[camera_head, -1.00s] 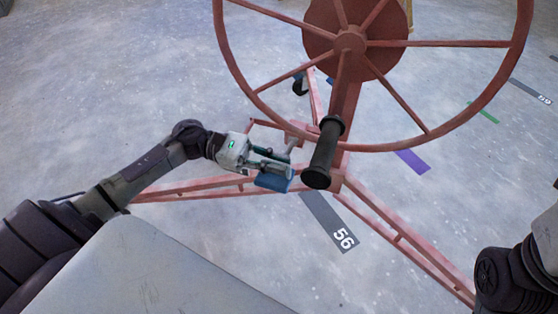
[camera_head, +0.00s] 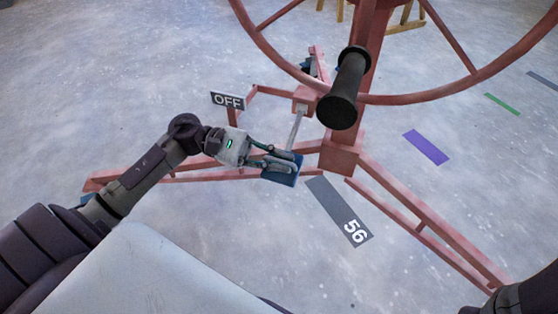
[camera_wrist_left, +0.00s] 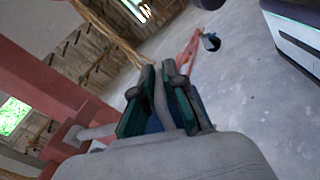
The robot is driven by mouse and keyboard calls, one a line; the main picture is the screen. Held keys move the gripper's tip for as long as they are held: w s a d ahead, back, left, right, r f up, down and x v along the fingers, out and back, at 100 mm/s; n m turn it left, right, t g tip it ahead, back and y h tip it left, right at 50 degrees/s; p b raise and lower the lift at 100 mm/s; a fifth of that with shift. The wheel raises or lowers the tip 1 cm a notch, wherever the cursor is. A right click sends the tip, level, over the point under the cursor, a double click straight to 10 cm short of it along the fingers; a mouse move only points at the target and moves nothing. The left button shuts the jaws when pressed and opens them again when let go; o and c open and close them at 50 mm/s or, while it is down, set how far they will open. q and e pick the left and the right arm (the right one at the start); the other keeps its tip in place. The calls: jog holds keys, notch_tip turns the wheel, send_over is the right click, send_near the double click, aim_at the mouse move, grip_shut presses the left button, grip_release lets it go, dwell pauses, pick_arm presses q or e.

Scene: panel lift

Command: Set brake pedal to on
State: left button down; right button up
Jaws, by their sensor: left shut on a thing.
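The brake pedal has a blue pad (camera_head: 281,174) at the end of a grey lever (camera_head: 296,128), which comes from the red stand. My left gripper (camera_head: 284,160) is at the pad and shut on the pedal. In the left wrist view, the fingers (camera_wrist_left: 163,100) close around a grey bar, with a little blue showing between them. The fingers hide part of the pedal. A dark sign (camera_head: 228,100) reading OFF is on the red frame left of the lever. My right gripper is out of view.
The black crank handle (camera_head: 347,88) and red wheel (camera_head: 470,75) stand above and right of the pedal. Red stand legs (camera_head: 430,215) spread along the floor. A floor marking (camera_head: 340,212) reads 56. Open floor lies in front and at right.

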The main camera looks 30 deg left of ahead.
pick_arm(q)
jog(key=shift+d+f, duration=0.1)
jog(key=shift+f, duration=0.05)
jog(key=c, duration=1.2)
grip_release()
jog(key=shift+c, duration=0.2)
jog(key=s+a, duration=0.2)
jog(key=a, duration=0.9)
jog(key=shift+a, duration=0.4)
